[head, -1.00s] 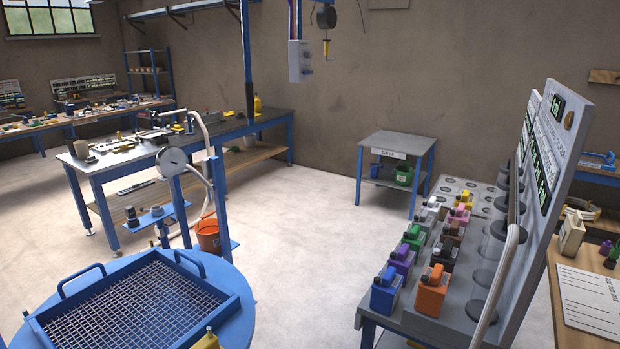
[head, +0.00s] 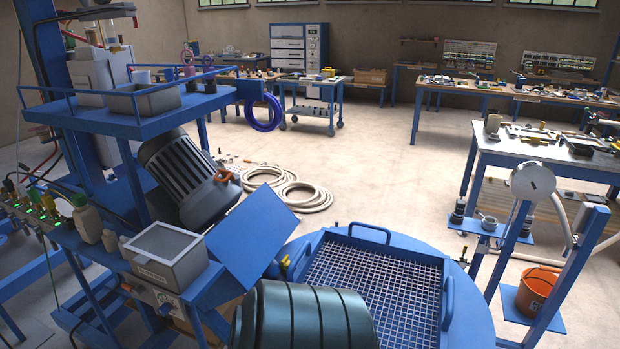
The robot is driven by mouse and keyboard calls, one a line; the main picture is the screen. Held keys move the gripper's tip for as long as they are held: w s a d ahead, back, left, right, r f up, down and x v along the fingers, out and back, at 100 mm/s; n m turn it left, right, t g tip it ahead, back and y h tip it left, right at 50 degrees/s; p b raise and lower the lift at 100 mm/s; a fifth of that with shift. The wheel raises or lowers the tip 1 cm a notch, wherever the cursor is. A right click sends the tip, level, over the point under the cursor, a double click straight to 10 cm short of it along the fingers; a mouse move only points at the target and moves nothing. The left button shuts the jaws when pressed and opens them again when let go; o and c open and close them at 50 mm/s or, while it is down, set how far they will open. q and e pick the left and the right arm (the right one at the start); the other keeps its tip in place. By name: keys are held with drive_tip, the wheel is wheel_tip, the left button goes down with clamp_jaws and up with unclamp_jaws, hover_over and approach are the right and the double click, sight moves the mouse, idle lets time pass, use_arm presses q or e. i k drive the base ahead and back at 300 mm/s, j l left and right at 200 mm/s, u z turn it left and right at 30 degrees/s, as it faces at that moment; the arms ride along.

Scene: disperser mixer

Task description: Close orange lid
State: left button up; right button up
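No orange lid can be made out for certain in the head view. An orange bucket (head: 533,290) stands on a low blue shelf at the right, and I cannot tell whether it has a lid. A small orange piece (head: 223,176) sits at the end of the grey motor (head: 185,172) on the left. The bench with the row of coloured containers is out of view. Neither of my grippers is in view.
A blue round platform (head: 477,318) carries a blue-framed mesh grid (head: 372,285). A dark green ribbed cylinder (head: 318,318) fills the bottom middle. A grey box (head: 165,266) stands at the left. Coiled pale hoses (head: 300,196) lie on the floor. Open floor (head: 395,185) lies beyond the platform.

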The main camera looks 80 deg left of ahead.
sight(227, 174)
drive_tip(key=u, duration=2.1)
